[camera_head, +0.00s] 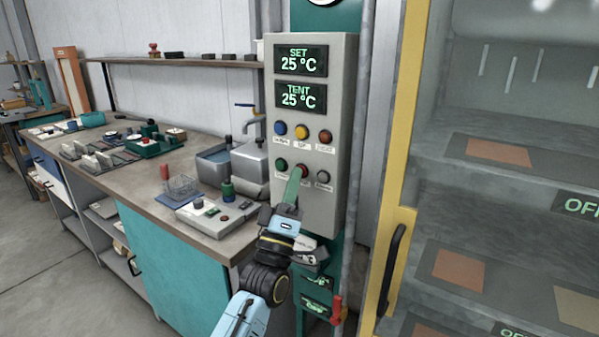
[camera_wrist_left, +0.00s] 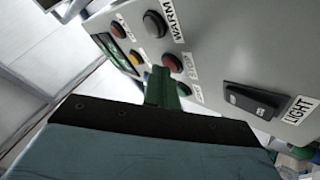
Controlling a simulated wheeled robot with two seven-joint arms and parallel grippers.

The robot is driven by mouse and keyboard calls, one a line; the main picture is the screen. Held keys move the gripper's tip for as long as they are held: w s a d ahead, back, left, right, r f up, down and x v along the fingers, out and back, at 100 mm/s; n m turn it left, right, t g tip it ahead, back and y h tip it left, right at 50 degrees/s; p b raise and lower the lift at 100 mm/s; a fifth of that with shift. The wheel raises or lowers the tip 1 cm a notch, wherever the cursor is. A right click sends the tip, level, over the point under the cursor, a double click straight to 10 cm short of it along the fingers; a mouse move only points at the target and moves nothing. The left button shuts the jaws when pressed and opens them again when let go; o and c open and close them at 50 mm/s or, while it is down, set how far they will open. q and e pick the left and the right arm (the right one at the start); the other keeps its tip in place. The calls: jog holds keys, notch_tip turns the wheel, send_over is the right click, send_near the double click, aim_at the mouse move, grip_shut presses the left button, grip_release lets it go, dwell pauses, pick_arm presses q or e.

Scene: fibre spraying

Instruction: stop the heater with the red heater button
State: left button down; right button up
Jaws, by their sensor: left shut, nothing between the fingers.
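The grey control panel (camera_head: 345,90) stands ahead, with SET and TENT displays both reading 25 °C. The fingertips (camera_wrist_left: 160,78) lie just beside that button in the wrist view. I cannot tell whether they touch it. My right gripper is not in view.
Above are blue (camera_head: 280,128), yellow (camera_head: 302,132) and orange-red (camera_head: 325,136) buttons. A LIGHT rocker switch (camera_wrist_left: 255,100) shows in the wrist view. A cluttered workbench (camera_head: 130,185) stands left, a yellow-framed cabinet door (camera_head: 412,100) right.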

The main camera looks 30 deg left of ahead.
pick_arm(q)
jog(key=shift+s, duration=0.15)
jog(key=shift+s+p, duration=0.4)
jog(key=shift+s, duration=0.25)
jog(key=s, duration=0.1)
jog(key=s+p, duration=0.1)
jog(key=s, duration=0.1)
jog(key=s+p, duration=0.1)
jog(key=s, duration=0.1)
jog(key=shift+a, duration=0.25)
dwell(0.5)
